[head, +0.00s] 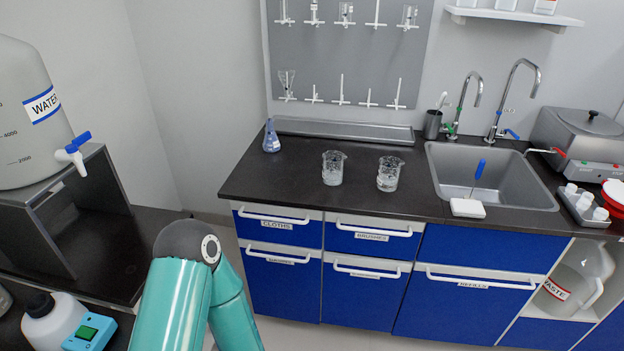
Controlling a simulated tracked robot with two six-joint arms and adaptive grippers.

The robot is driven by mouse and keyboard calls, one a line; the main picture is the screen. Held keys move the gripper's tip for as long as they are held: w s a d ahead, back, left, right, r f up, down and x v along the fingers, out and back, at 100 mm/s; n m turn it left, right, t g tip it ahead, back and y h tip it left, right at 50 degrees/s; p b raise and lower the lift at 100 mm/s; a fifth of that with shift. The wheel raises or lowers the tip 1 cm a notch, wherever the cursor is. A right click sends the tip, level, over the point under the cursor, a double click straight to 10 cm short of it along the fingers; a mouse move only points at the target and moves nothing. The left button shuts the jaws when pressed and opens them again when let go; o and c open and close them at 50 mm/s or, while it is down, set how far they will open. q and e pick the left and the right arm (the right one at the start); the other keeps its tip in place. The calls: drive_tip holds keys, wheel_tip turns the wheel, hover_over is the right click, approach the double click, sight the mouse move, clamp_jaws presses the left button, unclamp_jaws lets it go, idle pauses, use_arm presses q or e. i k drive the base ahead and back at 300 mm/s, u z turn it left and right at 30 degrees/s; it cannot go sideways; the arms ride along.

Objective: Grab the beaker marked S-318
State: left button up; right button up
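Two clear glass beakers stand upright and apart on the dark counter (300,194) in the head view. The left beaker (333,168) and the right beaker (390,174) both look speckled or cloudy. No S-318 mark is readable on either, so I cannot tell which one bears it. A bent part of one of my teal arms shows at the bottom left, away from the beakers. Neither gripper is in view.
A small conical flask (271,138) stands left of the beakers. A sink (492,176) with a brush and white block on its front rim lies right. A water tank (28,115) stands on a shelf at left. The counter in front of the beakers is clear.

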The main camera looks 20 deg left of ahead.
sight(333, 166)
drive_tip(key=z, duration=0.15)
drive_tip(key=i, duration=0.85)
drive_tip(key=u, duration=0.05)
